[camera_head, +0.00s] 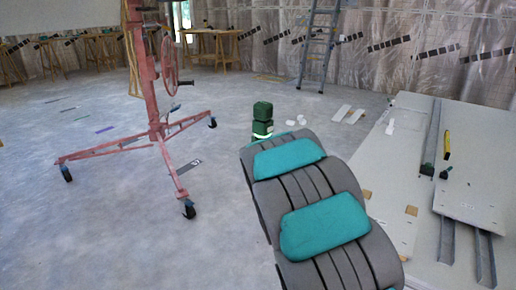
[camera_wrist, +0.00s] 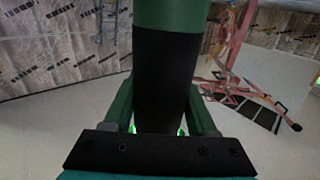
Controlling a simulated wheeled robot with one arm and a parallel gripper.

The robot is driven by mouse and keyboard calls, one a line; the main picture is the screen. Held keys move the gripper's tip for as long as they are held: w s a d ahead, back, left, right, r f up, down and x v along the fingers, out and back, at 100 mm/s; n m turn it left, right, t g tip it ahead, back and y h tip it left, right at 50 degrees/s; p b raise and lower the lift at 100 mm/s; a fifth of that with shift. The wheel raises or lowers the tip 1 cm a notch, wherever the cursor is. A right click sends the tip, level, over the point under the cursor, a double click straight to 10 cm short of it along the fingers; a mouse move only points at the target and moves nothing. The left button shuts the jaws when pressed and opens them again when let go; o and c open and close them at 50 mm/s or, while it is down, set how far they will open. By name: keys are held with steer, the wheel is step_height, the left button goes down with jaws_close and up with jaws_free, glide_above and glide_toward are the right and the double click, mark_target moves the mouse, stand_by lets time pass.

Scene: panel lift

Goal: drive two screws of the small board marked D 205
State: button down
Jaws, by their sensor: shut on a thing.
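My gripper (camera_wrist: 162,118) is shut on a green and black cylindrical tool (camera_wrist: 167,70), one green finger on each side of its black part. The tool's ends are not both visible in the wrist view. In the head view a dark green block with a pale band (camera_head: 262,112) shows beyond my grey and teal arm; the fingers cannot be made out there. No marking D 205 is readable on any board. Loose pale boards (camera_head: 401,222) lie on the stack at right. No screws can be made out.
A red panel lift (camera_head: 155,130) on castors stands at left, also in the wrist view (camera_wrist: 230,60). A ladder (camera_head: 320,40) stands behind. Floor at left front is clear.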

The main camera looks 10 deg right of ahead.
steer(key=s+d+m+g+h+p, duration=0.1)
steer(key=s+d+m+g+h, duration=0.2)
steer(key=d, duration=0.6)
steer(key=d+m+h, duration=0.3)
steer(key=d+h, duration=0.2)
steer(key=d, duration=0.5)
steer(key=s+d+f+m+g+h+b, duration=0.1)
steer(key=s+d+f+m+g+h, duration=0.1)
steer(key=d, duration=0.5)
steer(key=s+d+f+m+g+h+b, duration=0.1)
steer(key=s+d+f+m+g+h, duration=0.2)
steer(key=s+d+f+g, duration=0.2)
steer(key=shift+s+d+f+h, duration=0.3)
steer(key=shift+s+d+f, duration=0.15)
steer(key=shift+s+d, duration=1.1)
steer(key=shift+a, duration=0.15)
